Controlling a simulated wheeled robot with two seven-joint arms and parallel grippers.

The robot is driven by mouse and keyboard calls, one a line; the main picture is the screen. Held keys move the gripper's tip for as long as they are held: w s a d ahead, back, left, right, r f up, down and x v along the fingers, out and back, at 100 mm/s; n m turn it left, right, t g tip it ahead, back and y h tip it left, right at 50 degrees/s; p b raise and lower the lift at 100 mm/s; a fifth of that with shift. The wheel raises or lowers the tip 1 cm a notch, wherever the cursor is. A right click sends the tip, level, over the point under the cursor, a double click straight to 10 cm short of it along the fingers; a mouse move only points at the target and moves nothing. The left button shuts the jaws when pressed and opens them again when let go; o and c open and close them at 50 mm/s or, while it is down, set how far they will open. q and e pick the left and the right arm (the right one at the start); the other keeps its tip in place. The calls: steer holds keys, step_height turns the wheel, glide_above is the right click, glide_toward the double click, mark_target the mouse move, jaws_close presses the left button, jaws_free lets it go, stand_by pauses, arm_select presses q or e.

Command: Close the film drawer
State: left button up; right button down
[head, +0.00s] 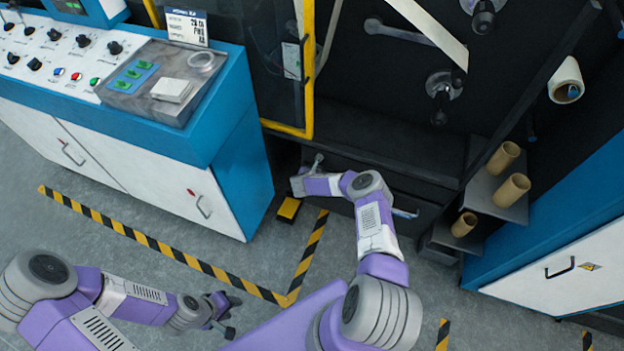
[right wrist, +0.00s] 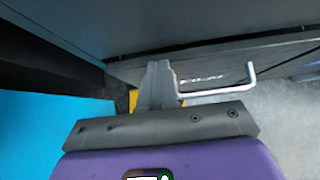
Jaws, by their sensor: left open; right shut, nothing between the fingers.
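The dark film drawer (head: 423,201) is low in the black machine in the head view. Its front also shows in the right wrist view (right wrist: 215,64). The drawer's metal handle (head: 405,213) shows partly past my right arm; in the right wrist view the bar (right wrist: 225,89) runs right from beside the fingers. My right gripper (head: 313,166) is shut and empty at the drawer's left part; its fingertips (right wrist: 160,68) are close to the dark front, contact unclear. My right arm hides much of the drawer, so how far it stands out is unclear. My left gripper (head: 228,314) is open and empty above the floor.
A blue and white control cabinet (head: 225,140) stands left of the drawer. A yellow pedal (head: 289,208) sits on the floor between them. Cardboard cores (head: 512,190) stand on shelves at the right. Striped floor tape (head: 150,241) borders open grey floor.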

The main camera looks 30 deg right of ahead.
steer(key=s+a+f+p+v, duration=0.1)
steer(key=p+v, duration=0.4)
steer(key=v, duration=0.8)
steer(key=shift+a+f+p, duration=0.25)
steer(key=shift+f+p, duration=0.15)
steer(key=shift+f, duration=0.1)
steer(key=s+a+r+n+t+y, duration=0.1)
steer(key=a+r+n+y, duration=0.15)
steer(key=a+n, duration=0.4)
steer(key=s+a+r+n+y, duration=0.1)
steer(key=a+n+y, duration=0.2)
steer(key=a+n, duration=0.35)
steer(key=s+a+r+n+t+y, duration=0.1)
steer(key=s+a+n+y, duration=0.2)
steer(key=n, duration=0.6)
steer(key=s+a+r+n+g+y, duration=0.1)
steer(key=s+a+r+n+g, duration=0.1)
steer(key=s+n, duration=0.8)
steer(key=s+a+r+n+g+y, duration=0.2)
steer(key=s+n+g, duration=0.3)
steer(key=s+n, duration=0.6)
steer(key=shift+r+n, duration=0.3)
steer(key=shift+r, duration=0.45)
